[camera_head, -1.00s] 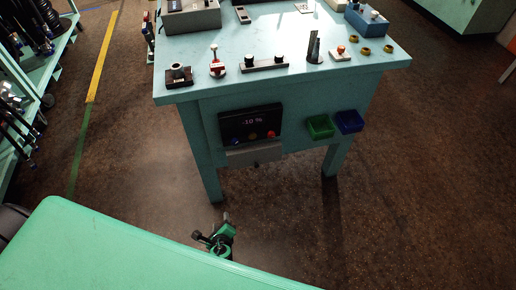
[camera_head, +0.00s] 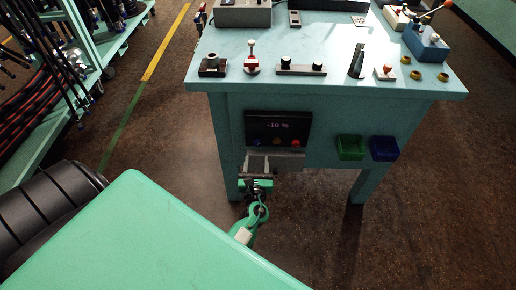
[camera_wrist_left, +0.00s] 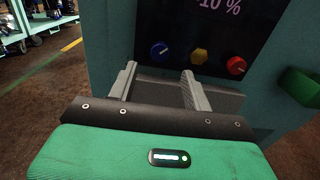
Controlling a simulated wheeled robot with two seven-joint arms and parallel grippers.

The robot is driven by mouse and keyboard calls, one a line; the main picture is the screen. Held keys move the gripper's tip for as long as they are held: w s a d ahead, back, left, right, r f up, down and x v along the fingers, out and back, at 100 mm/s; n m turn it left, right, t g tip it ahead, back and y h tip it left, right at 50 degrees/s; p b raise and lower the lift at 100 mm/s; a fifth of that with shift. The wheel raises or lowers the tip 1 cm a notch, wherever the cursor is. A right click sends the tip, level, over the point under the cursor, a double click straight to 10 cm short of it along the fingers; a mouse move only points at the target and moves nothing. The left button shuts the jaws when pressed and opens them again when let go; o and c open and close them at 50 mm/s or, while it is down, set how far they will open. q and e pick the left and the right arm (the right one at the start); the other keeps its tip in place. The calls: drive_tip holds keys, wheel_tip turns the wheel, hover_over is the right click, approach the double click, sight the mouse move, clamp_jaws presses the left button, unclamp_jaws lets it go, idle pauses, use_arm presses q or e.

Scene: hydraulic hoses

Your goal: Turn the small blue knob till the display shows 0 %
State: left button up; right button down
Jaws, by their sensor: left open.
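My left gripper (camera_head: 257,166) is just below the panel. In the left wrist view its two grey fingers (camera_wrist_left: 159,73) are apart with nothing between them. The blue knob lies just beyond the fingertips and does not touch them. My right gripper is not in view.
A grey ledge (camera_wrist_left: 222,99) juts out below the panel, close to my fingers. A green bin (camera_head: 350,148) and a blue bin (camera_head: 384,149) hang to the right. The benchtop (camera_head: 330,45) carries several fittings and levers. A hose rack (camera_head: 75,75) stands at the left.

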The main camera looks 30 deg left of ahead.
sight(257, 145)
use_arm(q)
drive_tip(key=x, duration=0.5)
drive_tip(key=shift+w+a, duration=0.15)
drive_tip(key=shift+w, duration=0.2)
drive_tip(key=shift+w+a+b, duration=0.25)
drive_tip(key=shift+w+b, duration=0.05)
drive_tip(key=shift+w, duration=0.1)
drive_tip(key=c, duration=1)
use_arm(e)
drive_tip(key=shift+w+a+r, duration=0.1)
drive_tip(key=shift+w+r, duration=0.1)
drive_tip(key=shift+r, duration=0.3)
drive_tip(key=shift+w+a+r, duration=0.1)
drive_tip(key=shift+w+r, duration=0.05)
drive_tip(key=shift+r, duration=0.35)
